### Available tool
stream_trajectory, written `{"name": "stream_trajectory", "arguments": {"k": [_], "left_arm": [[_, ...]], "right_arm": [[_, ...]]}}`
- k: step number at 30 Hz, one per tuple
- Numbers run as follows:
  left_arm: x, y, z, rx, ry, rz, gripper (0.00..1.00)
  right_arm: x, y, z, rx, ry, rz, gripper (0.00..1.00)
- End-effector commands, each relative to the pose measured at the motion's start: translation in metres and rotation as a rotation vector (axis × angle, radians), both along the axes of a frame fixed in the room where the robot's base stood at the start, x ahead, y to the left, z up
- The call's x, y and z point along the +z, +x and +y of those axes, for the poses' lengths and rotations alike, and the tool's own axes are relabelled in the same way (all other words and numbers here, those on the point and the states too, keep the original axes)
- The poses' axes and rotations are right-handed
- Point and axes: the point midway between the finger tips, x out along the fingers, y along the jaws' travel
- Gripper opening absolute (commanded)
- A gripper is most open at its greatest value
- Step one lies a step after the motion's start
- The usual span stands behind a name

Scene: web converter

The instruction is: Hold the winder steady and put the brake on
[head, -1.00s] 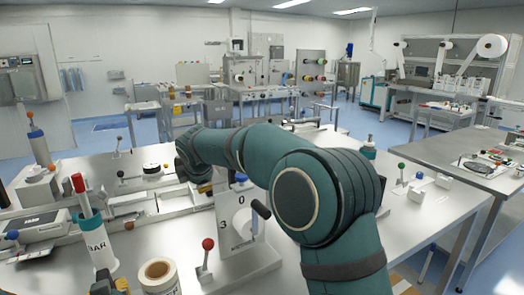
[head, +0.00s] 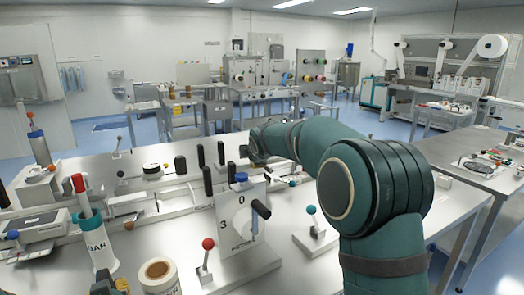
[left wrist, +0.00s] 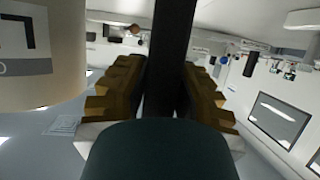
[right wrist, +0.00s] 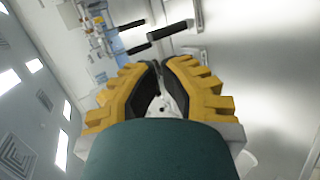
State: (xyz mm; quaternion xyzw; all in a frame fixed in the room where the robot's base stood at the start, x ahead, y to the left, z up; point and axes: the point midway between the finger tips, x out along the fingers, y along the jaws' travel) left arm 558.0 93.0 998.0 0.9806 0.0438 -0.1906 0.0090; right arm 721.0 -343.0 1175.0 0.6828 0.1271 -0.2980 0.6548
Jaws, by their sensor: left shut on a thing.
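A white upright panel (head: 237,222) marked 0 and 3 stands at the front centre of the bench, with a black handle (head: 260,208) on its right and a blue cap above. I cannot tell for sure which part is the winder or the brake. My left gripper (head: 112,288) shows only partly at the bottom edge of the head view; in the left wrist view it is shut on a black bar (left wrist: 172,45). My right arm reaches behind the panel. In the right wrist view my right gripper (right wrist: 162,68) is shut and empty, with black handles (right wrist: 170,32) beyond its tips.
A red-knobbed lever (head: 207,255) stands left of the panel and a teal-knobbed lever (head: 313,225) right of it. A white roll (head: 158,275) and a BAR-labelled cylinder (head: 97,235) are at front left. Several black upright handles (head: 221,153) stand behind the panel.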

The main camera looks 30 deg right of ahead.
Motion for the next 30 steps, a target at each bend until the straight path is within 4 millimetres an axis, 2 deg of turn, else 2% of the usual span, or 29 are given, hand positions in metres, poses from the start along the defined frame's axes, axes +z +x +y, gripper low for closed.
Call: {"name": "stream_trajectory", "arguments": {"k": [1,7,13,19,30], "left_arm": [[-0.009,-0.004,0.001,0.0,0.003,0.024,0.0],[-0.009,-0.004,0.001,0.0,0.003,0.024,0.0],[-0.009,-0.004,0.001,0.0,0.003,0.024,0.0],[-0.009,-0.004,0.001,-0.001,0.003,0.024,0.0],[-0.009,-0.004,0.001,-0.001,0.003,0.024,0.0]], "right_arm": [[0.001,-0.002,-0.009,-0.015,0.005,-0.011,0.0],[0.007,-0.01,-0.042,-0.072,0.029,-0.059,0.0],[0.011,-0.017,-0.065,-0.112,0.043,-0.094,0.0],[0.014,-0.02,-0.074,-0.128,0.048,-0.109,0.0],[0.014,-0.02,-0.075,-0.129,0.048,-0.11,0.0]]}}
